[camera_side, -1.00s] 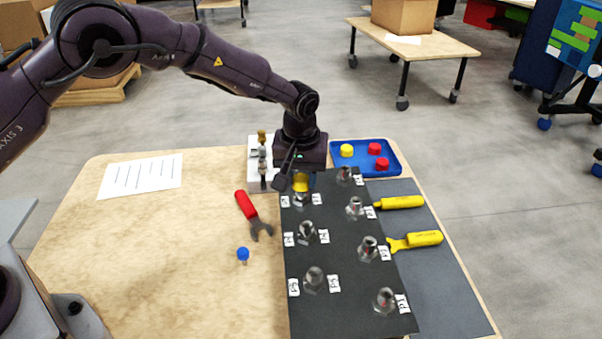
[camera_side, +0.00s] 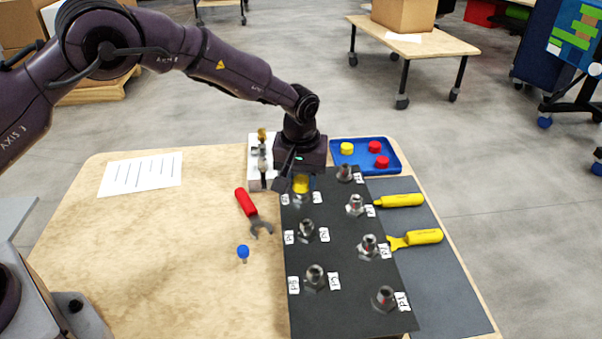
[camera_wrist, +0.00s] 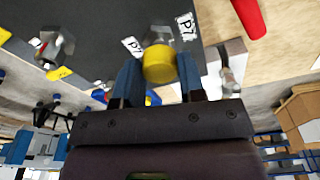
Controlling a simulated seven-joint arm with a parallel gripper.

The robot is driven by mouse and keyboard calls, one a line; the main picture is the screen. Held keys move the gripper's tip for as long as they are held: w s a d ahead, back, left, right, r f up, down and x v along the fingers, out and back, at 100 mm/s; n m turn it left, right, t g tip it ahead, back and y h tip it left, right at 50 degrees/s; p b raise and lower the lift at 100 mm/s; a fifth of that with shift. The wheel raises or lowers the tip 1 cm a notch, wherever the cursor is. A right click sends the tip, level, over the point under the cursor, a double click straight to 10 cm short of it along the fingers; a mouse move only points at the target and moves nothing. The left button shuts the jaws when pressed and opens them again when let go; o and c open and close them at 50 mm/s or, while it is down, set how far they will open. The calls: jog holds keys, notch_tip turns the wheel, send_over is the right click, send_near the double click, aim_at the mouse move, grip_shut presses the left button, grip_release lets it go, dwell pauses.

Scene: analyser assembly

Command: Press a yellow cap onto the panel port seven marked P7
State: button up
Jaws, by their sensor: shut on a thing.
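My gripper (camera_side: 299,183) is shut on a yellow cap (camera_side: 301,185) at the far left corner of the black panel (camera_side: 335,240). In the wrist view the yellow cap (camera_wrist: 159,66) sits between the two blue fingers. Two P7 labels, left (camera_wrist: 131,46) and right (camera_wrist: 187,27), flank the spot where the cap is. The metal port between them (camera_side: 302,199) shows just below the cap in the side view. The cap appears at or just over the port's top; whether it touches or is seated I cannot tell.
Several other bare metal ports, such as one at the front right (camera_side: 384,297), stand on the panel. A blue tray (camera_side: 335,165) with a yellow cap and two red caps lies behind.

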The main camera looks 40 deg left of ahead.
jog(key=shift+f, duration=0.55)
jog(key=o, duration=1)
jog(key=shift+c, duration=0.2)
notch_tip(320, 180, up, 13)
jog(key=s, duration=0.1)
jog(key=shift+s+d, duration=0.15)
jog(key=shift+d, duration=0.25)
jog(key=shift+f, duration=0.15)
